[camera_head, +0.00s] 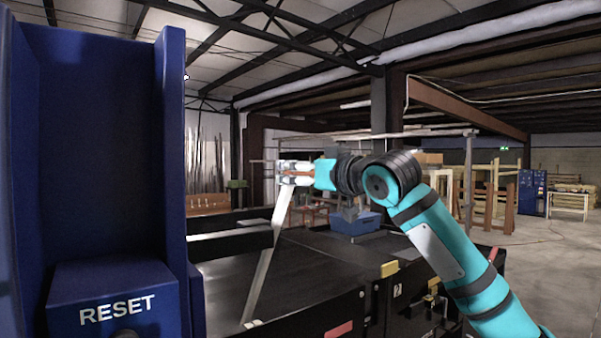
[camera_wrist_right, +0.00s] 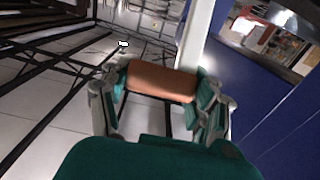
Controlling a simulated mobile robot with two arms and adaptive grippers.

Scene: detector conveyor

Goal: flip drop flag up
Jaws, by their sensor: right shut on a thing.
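The drop flag is a long pale bar (camera_head: 266,255) that rises at a slant from the edge of the black conveyor (camera_head: 325,275). An orange-brown cylindrical grip (camera_wrist_right: 162,81) is at its upper end, and the pale bar (camera_wrist_right: 196,35) shows behind it in the right wrist view. My right gripper (camera_head: 287,172) is shut on this grip, with one finger at each end of it in the wrist view. The gripper is well above the belt. My left gripper is in neither view.
A tall blue cabinet with a RESET box (camera_head: 115,298) fills the left side. A black housing (camera_head: 232,240) juts out beside the bar. A blue bin (camera_head: 355,222) stands farther along the conveyor. Open floor (camera_head: 540,265) lies at the right.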

